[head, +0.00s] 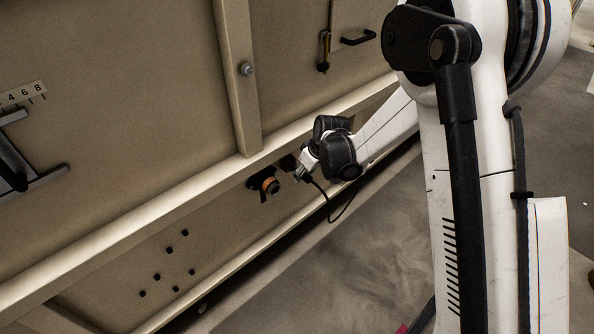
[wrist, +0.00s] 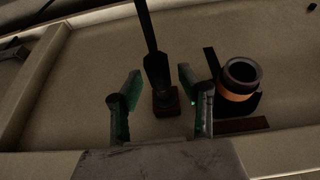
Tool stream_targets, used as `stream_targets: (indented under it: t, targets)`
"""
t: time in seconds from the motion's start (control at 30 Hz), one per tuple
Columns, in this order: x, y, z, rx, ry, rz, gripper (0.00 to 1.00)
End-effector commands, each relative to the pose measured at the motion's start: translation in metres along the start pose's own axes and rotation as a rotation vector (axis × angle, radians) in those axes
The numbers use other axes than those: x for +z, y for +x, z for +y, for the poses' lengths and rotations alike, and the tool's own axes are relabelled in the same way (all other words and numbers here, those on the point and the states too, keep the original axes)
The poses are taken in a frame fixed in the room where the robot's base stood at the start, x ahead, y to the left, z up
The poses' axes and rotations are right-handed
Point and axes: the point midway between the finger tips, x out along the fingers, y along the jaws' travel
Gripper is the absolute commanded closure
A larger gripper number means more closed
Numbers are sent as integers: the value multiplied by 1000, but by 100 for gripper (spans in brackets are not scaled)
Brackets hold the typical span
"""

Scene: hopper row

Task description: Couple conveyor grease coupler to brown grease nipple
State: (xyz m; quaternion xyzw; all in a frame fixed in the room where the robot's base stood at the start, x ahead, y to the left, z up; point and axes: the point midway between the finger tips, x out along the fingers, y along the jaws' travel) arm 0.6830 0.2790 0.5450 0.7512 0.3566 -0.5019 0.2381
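My gripper (wrist: 158,98) is open, its two fingers on either side of a black coupler body (wrist: 157,70). Gaps show between the coupler and both fingers. A black hose (wrist: 145,28) runs from the coupler to the top of the wrist view. A small dark reddish-brown block (wrist: 166,101) sits at the coupler's end; I cannot tell how they join. To the right, a black round fitting with an orange-brown collar (wrist: 238,96) stands out from the panel. In the head view this fitting (head: 270,186) is just left of my gripper (head: 300,174), which hides the coupler.
A dark brown plate (wrist: 240,126) lies beside the collared fitting. A long beige rail (head: 190,195) crosses above the fittings, and another runs below. Several small black squares (head: 170,250) dot the panel at lower left. The floor (head: 350,260) in front is clear.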

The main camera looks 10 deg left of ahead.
Motion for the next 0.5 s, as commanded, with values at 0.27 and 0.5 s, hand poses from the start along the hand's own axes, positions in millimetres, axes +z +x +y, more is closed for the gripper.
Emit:
stream_targets:
  t: [0.27,0.5]
  targets:
    - [0,0,0,0,0,0,57]
    - [0,-17,0,0,0,0,57]
